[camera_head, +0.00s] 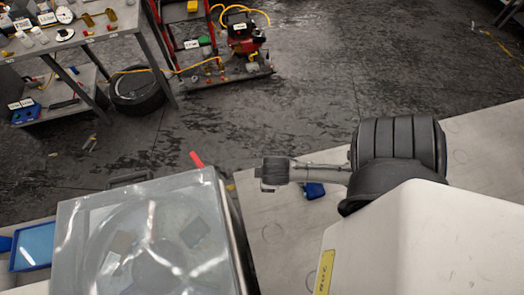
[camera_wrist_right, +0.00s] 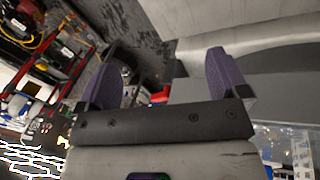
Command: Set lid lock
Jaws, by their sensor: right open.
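A box with a clear, shiny lid (camera_head: 150,235) stands at the bottom left of the head view, and its lid looks closed. A red lever (camera_head: 196,159) sticks up at its far right corner; whether it is locked I cannot tell. My right gripper (camera_wrist_right: 166,60) shows in the right wrist view with its two purple fingers apart and nothing held between them. A small red part (camera_wrist_right: 160,95) shows beyond the gap between the fingers, probably the lever. In the head view the end of my right arm (camera_head: 275,171) is right of the lever, apart from it. My left gripper is out of view.
A blue tray (camera_head: 34,246) lies left of the box. A small blue object (camera_head: 314,190) lies on the light surface (camera_head: 275,235) near my right arm. A workbench (camera_head: 60,38) and a red rack with a compressor (camera_head: 245,40) stand farther back. The floor between is mostly clear.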

